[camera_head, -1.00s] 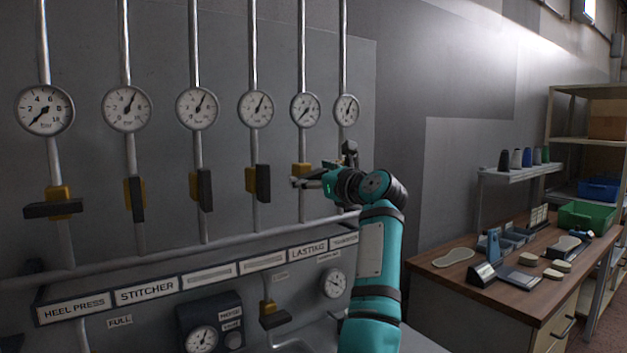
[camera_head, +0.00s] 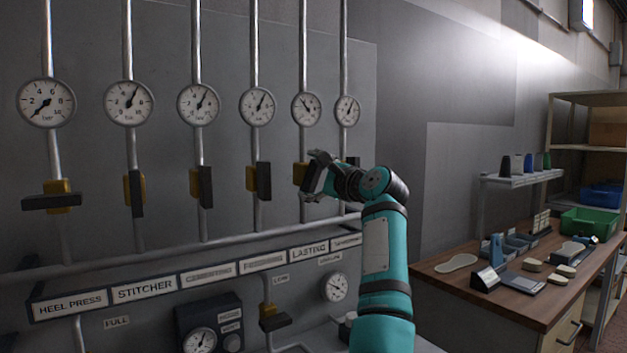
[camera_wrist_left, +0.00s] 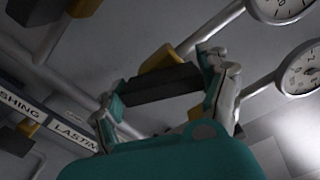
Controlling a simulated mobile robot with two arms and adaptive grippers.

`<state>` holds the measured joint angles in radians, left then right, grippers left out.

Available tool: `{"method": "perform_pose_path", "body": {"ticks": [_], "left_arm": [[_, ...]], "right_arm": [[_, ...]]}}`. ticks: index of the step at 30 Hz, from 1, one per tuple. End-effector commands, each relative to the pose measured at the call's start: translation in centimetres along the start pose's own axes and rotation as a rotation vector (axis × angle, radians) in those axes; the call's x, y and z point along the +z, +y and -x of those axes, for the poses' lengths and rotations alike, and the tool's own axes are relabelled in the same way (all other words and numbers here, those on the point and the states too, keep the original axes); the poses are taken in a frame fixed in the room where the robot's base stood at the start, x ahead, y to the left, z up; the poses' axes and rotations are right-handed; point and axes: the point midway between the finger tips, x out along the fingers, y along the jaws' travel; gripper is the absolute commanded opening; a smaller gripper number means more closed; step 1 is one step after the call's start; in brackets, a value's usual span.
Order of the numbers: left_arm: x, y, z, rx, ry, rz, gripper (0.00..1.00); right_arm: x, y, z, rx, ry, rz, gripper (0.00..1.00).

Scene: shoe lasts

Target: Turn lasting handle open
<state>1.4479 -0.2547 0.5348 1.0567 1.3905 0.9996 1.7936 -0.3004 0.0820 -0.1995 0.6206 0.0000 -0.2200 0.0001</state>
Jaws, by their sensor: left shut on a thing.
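The lasting handle is a dark bar on a yellow valve body (camera_head: 300,174), on the pipe above the LASTING label (camera_head: 309,251). My left gripper (camera_head: 318,177) is at this valve and largely hides the bar in the head view. In the left wrist view the dark bar (camera_wrist_left: 150,86) lies between the two fingers of my left gripper (camera_wrist_left: 163,88), which is shut on it, with the yellow body (camera_wrist_left: 160,59) behind. The lasting gauge (camera_head: 306,108) has its needle pointing up and left. My right gripper is not in view.
Similar valves stand in a row to the left; the heel press handle (camera_head: 52,202) is level, while the stitcher handle (camera_head: 138,193) is upright. Another dark handle (camera_head: 353,162) is close on the right. A workbench (camera_head: 500,310) with tools stands at the right.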

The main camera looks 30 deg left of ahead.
Motion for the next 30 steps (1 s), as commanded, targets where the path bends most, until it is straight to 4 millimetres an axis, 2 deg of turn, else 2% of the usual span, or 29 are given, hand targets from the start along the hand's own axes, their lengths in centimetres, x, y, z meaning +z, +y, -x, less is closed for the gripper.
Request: {"method": "perform_pose_path", "body": {"ticks": [6,15,30], "left_arm": [[-0.05,0.10,0.03,-0.001,0.001,0.183,0.44],[-0.10,0.18,0.02,0.000,0.001,0.361,0.44],[-0.10,0.21,0.01,0.001,0.001,0.442,0.44]], "right_arm": [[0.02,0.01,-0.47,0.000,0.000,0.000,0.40],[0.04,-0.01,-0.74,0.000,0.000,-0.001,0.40],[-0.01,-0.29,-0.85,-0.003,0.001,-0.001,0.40]]}}
